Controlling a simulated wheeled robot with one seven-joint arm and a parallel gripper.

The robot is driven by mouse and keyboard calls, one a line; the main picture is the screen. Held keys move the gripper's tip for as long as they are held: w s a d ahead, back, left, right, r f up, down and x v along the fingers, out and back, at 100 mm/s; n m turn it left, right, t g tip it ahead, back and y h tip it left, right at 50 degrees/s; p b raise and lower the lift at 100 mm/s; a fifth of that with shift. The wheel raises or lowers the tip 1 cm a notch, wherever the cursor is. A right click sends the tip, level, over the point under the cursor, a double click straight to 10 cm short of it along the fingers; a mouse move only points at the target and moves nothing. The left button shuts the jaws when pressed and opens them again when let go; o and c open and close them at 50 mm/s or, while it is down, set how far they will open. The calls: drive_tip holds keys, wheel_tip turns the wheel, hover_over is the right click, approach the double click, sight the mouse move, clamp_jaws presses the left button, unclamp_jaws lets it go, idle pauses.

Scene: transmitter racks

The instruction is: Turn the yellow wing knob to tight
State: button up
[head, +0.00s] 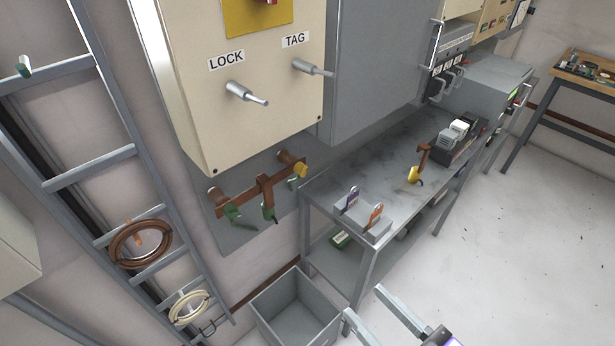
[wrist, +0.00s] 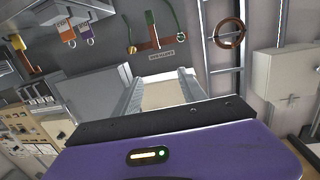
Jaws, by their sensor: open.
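A small yellow knob (head: 301,169) sits at the right end of a copper bar (head: 238,198) on the grey wall plate below the cream cabinet. It also shows in the wrist view (wrist: 132,50), at the bar's left end there. Its wing shape and how tight it is are too small to tell. My gripper (head: 365,301) is open and empty, in front of the bench and well apart from the knob. In the wrist view its two fingers (wrist: 164,74) are spread, with the bar beyond them.
A metal bench (head: 325,191) carries tagged padlocks (head: 373,219) and a copper piece with a yellow handle (head: 413,175). A grey open bin (head: 297,312) stands below the bar. A ladder (head: 108,165) with cable coils is at left.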

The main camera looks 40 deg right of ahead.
drive_tip(key=w+d+f+m+h+b, duration=0.3)
drive_tip(key=w+d+f+h, duration=0.15)
drive_tip(key=w+d, duration=0.8)
drive_tip(key=n+t+y+b, duration=0.1)
drive_tip(key=n+y+b, duration=0.1)
drive_tip(key=n+y, duration=0.55)
approach(302, 170)
drive_tip(key=w+p, duration=0.2)
drive_tip(key=w, duration=0.6)
drive_tip(key=shift+f, duration=0.3)
drive_tip(key=shift+w+d+m, duration=0.1)
drive_tip(key=shift+m, duration=0.15)
clamp_jaws()
